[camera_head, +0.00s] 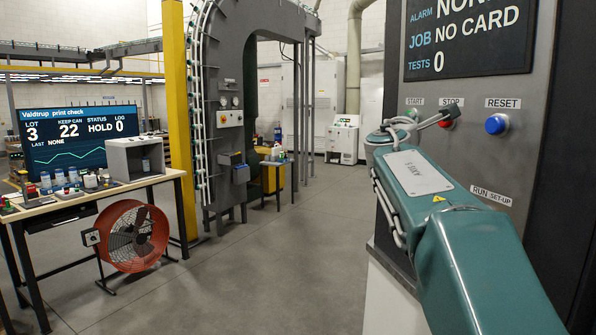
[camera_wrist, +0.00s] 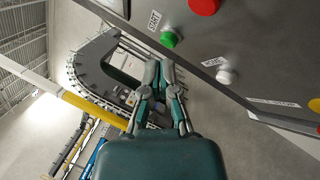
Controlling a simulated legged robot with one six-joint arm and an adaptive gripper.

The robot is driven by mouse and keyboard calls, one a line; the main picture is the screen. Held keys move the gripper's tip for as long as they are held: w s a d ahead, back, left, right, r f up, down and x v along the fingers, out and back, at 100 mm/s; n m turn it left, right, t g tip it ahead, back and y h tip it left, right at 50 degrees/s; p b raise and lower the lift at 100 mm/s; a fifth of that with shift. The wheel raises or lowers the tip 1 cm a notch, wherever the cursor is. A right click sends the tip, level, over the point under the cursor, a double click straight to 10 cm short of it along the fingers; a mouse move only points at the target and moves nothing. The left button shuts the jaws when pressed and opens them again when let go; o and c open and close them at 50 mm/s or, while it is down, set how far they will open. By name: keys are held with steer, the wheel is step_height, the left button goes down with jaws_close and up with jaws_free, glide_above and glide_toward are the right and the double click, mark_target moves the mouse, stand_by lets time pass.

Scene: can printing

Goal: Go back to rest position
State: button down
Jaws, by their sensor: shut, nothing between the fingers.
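My teal arm (camera_head: 430,195) reaches up to the control panel on the right in the head view. My gripper (camera_head: 436,118) shows there only small and partly, in front of the panel by the red STOP button (camera_head: 447,123). In the wrist view my gripper (camera_wrist: 160,68) is shut and empty, its two fingers together. The green START button (camera_wrist: 169,39) lies just beyond the fingertips in that picture, with a gap between. The red button (camera_wrist: 204,6) and a white button (camera_wrist: 226,76) are to its right. I cannot tell the exact distance to the panel.
The blue RESET button (camera_head: 497,124) is right of STOP. A screen (camera_head: 462,38) above reads "NO CARD". At left are a workbench (camera_head: 100,192), a monitor (camera_head: 63,138) and a red fan (camera_head: 134,237). The middle floor (camera_head: 280,270) is clear.

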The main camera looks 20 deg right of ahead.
steer(key=s+a+f+m+g+y, duration=0.2)
steer(key=s+a+f+m+y, duration=0.2)
steer(key=s+a+f, duration=0.5)
steer(key=s+a+f+m+g+y, duration=0.3)
steer(key=s+a+f, duration=0.6)
steer(key=f, duration=0.8)
steer(key=s+a+f+m+g+y, duration=0.2)
steer(key=s+a+f+m+y, duration=0.5)
steer(key=a+f, duration=0.5)
steer(key=shift+s+f+g+y, duration=0.3)
steer(key=shift+s+f+y, duration=0.55)
steer(key=shift+s, duration=0.2)
steer(key=shift+r, duration=0.1)
